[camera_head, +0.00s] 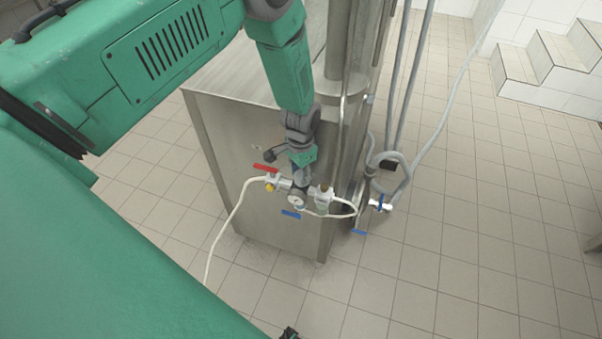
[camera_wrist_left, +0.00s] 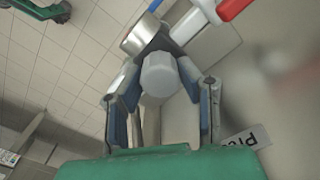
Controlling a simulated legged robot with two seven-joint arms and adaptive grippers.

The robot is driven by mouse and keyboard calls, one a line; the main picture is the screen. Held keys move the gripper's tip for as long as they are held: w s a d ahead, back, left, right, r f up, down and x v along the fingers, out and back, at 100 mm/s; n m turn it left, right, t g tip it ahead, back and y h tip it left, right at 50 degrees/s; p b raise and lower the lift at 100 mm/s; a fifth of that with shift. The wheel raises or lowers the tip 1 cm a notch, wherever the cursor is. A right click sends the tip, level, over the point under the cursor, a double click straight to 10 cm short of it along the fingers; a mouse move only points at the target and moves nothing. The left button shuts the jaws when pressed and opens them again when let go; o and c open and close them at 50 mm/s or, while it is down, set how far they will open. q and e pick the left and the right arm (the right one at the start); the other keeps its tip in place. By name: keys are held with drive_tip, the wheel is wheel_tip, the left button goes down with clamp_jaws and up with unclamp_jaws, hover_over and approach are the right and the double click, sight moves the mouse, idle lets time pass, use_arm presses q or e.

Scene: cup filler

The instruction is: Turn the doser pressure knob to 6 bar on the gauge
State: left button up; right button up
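My left gripper (camera_head: 300,184) reaches down to the valve group on the side of the steel machine. In the left wrist view a pale grey knob (camera_wrist_left: 160,76) sits between the two fingertips of this gripper (camera_wrist_left: 160,68). The fingers lie close against both sides of the knob, with no clear gap. The small round pressure gauge (camera_head: 297,202) shows just below the gripper in the head view; its needle is too small to read. In the wrist view a round metal housing (camera_wrist_left: 140,36) is seen side-on, its dial hidden. My right gripper cannot be made out.
A white hose (camera_head: 229,220) hangs to the left. Grey hoses (camera_head: 405,170) run at right. A partly hidden label (camera_wrist_left: 246,139) is beside the fingers.

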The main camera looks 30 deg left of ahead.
use_arm(q)
drive_tip(key=n+b, duration=0.1)
drive_tip(key=n, duration=0.1)
drive_tip(key=shift+n, duration=1.6)
drive_tip(key=o, duration=1.1)
drive_tip(key=shift+o, duration=0.2)
